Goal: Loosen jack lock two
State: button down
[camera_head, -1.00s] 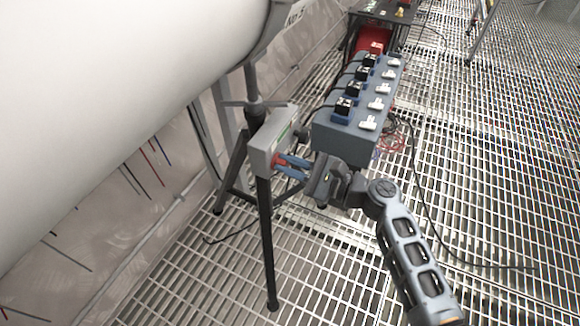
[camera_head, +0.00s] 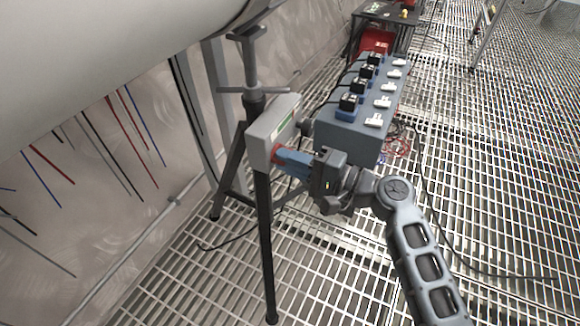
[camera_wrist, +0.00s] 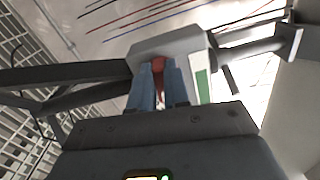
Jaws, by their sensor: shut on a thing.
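The jack lock is a light grey box (camera_head: 272,131) with a green strip on its side, mounted on a black jack stand (camera_head: 266,240) under the large pale pipe. A small red knob (camera_head: 275,153) sticks out of the box's near face. My gripper (camera_head: 280,157) has its blue fingers closed on this knob, with the wrist to the right of the box. In the wrist view the red knob (camera_wrist: 158,64) sits between the two blue fingers, beneath the grey housing (camera_wrist: 172,42). The fingers hide part of the knob. I cannot tell which lock number this is.
A grey-blue box (camera_head: 345,140) with several black and white switches stands just right of the jack. A dark table (camera_head: 385,14) and a red case (camera_head: 375,44) are behind it. The large pipe (camera_head: 110,45) overhangs the left. Open grating floor (camera_head: 500,170) lies right.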

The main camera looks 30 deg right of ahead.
jog(key=shift+f+n+b, duration=0.25)
jog(key=shift+n+b, duration=0.35)
jog(key=shift+n, duration=0.3)
jog(key=c, duration=1.1)
grip_release()
jog(key=shift+r, duration=0.1)
jog(key=p+v, duration=0.1)
jog(key=v, duration=0.6)
jog(key=shift+s+d, duration=0.25)
jog(key=shift+s, duration=0.05)
